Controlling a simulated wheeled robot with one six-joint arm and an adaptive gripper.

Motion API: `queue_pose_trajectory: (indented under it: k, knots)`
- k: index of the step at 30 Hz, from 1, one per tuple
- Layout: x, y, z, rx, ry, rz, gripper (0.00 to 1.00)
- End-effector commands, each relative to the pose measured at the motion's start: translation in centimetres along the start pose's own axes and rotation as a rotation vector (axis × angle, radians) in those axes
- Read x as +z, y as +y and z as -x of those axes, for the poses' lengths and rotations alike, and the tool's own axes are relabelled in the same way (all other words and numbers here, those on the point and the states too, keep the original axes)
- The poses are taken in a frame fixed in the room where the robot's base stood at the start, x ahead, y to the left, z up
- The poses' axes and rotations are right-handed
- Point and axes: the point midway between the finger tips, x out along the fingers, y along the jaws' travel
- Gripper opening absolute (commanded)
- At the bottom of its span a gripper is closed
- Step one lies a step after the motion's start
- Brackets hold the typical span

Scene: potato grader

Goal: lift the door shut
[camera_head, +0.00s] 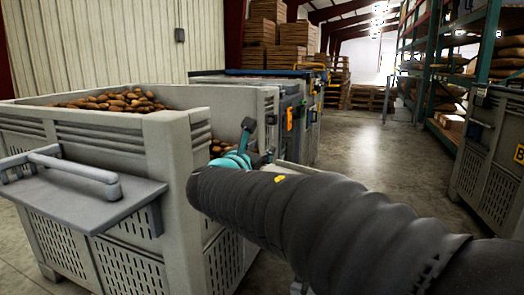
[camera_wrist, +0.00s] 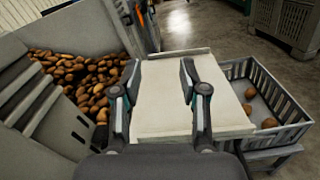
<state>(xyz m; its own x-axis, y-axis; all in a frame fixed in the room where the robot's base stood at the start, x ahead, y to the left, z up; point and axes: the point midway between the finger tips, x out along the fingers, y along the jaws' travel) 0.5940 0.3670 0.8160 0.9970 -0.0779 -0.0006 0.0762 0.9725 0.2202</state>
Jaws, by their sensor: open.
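The door appears to be the grey flap (camera_head: 90,205) at the left in the head view. It sticks out roughly level from the front of a large grey bin (camera_head: 170,160). A thick grey bar handle (camera_head: 75,170) stands on top of it. My gripper (camera_wrist: 159,72) is open and empty in the wrist view, its two fingers apart above a pale flat panel (camera_wrist: 165,95). In the head view my gripper (camera_head: 245,140) is partly hidden by my dark sleeved arm. It is beyond the bin's right side, well away from the flap and handle.
Potatoes (camera_head: 115,101) fill the bin; more potatoes (camera_wrist: 80,75) lie left of my gripper in the wrist view. A slatted grey crate (camera_wrist: 290,105) with a few potatoes stands right of the panel. Machinery (camera_head: 290,115) stands behind. The aisle floor (camera_head: 365,150) is open.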

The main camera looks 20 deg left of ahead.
Motion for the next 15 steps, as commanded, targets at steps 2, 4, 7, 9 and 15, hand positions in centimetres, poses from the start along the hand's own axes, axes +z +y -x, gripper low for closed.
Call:
queue_pose_trajectory:
  k: [2, 4, 7, 9, 15]
  knots:
    - [0.02, 0.00, -0.04, 0.000, 0.000, 0.000, 0.43]
    - [0.02, 0.00, -0.03, 0.000, 0.000, 0.000, 0.43]
    - [0.03, 0.00, -0.01, 0.000, 0.000, 0.000, 0.36]
    - [0.03, 0.00, -0.01, 0.000, 0.000, 0.000, 0.18]
    - [0.04, 0.00, 0.01, 0.000, 0.000, 0.000, 0.00]
